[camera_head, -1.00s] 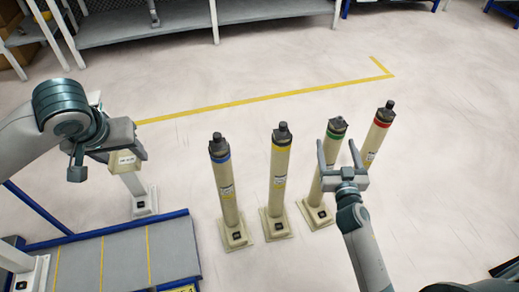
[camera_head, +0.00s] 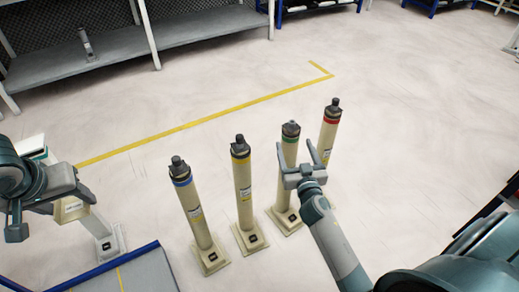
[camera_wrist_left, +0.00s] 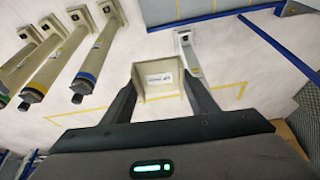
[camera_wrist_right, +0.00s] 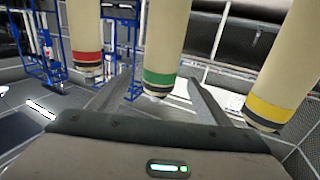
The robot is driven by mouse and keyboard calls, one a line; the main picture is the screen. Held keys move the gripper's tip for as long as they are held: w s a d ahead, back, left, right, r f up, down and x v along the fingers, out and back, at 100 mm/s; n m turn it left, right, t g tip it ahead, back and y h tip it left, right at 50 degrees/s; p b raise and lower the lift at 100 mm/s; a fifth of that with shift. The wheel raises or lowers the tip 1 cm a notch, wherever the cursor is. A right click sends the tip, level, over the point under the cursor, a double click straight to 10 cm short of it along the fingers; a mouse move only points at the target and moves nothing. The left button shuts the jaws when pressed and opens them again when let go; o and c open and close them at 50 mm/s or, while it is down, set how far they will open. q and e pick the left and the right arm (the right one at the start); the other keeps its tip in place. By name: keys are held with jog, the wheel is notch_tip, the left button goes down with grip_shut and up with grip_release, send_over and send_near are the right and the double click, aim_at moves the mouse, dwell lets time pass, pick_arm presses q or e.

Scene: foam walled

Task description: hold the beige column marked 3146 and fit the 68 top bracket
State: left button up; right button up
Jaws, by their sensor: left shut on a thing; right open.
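Four beige columns stand in a row, with blue (camera_head: 197,215), yellow (camera_head: 243,190), green (camera_head: 286,180) and red (camera_head: 327,135) bands; their label numbers are too small to read. My right gripper (camera_head: 296,157) is open at the upper part of the green-banded column. In the right wrist view that column (camera_wrist_right: 165,40) shows between the spread fingers, with no clear contact. My left gripper (camera_head: 68,203) is shut on a beige bracket (camera_wrist_left: 160,79) with a white label, also visible in the head view (camera_head: 70,209); its number is unreadable. The bracket is held apart from the columns.
A blue-edged grey platform (camera_head: 140,272) lies at lower left. A grey shelf (camera_head: 190,30) is at the back. Floor behind the columns, with a yellow line (camera_head: 200,122), is clear.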

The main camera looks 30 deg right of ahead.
pick_arm(q)
jog(key=shift+f+b, duration=0.6)
pick_arm(e)
jog(key=x, duration=1)
jog(key=shift+w, duration=0.3)
grip_shut()
grip_release()
jog(key=shift+s, duration=0.1)
jog(key=v, duration=1.1)
jog(key=shift+s, duration=0.4)
